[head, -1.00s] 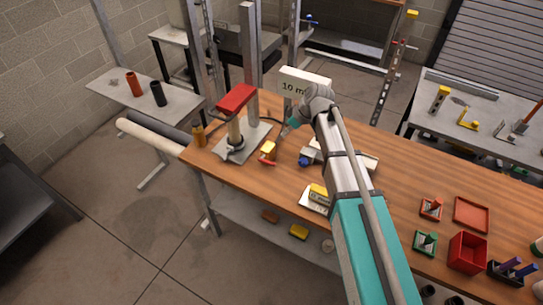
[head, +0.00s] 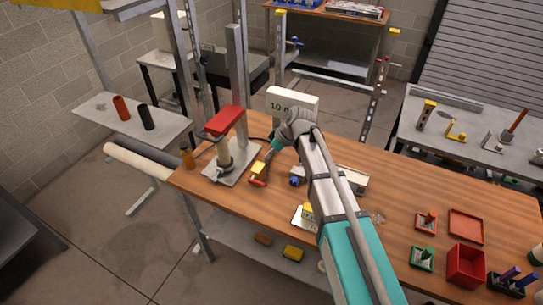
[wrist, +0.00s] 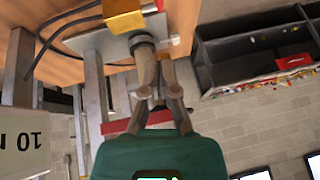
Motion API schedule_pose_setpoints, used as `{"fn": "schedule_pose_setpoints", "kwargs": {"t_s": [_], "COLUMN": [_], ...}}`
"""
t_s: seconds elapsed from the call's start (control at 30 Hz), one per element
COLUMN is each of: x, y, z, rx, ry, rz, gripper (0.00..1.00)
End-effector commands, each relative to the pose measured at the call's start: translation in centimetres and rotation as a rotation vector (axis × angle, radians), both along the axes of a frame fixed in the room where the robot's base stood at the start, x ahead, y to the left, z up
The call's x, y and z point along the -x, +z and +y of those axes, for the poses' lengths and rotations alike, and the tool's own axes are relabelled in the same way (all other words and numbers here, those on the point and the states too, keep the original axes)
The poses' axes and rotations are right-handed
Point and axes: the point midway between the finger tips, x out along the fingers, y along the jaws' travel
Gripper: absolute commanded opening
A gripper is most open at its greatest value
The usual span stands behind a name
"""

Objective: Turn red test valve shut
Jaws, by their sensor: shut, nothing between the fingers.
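A brass-yellow valve block (head: 258,168) sits on the wooden bench, just right of the stand with the red top. Its red handle (head: 258,183) is low on the side toward the bench's front edge. My gripper (head: 268,152) is just behind and above the block, pointing down at it. In the wrist view the fingers (wrist: 158,92) are together and empty. The brass block (wrist: 122,14) and a bit of the red handle (wrist: 160,5) show at the top edge there, beyond the fingertips. Most of the handle is out of that view, and I cannot tell whether the fingers touch the block.
A grey stand with a red top (head: 225,120) rises left of the valve. A white "10" sign (head: 290,103) stands behind my wrist. A blue-ended fitting (head: 296,180) lies to the right. The red box (head: 466,268) and small trays are far right.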

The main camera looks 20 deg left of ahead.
Motion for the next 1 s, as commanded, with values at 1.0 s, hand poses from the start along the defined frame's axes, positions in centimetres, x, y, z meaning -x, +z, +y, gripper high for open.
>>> {"fn": "schedule_pose_setpoints", "kwargs": {"t_s": [1.0], "x": [1.0], "y": [-8.0], "z": [3.4], "rx": [0.0], "ry": [-0.002], "rz": [0.0], "gripper": [0.0]}}
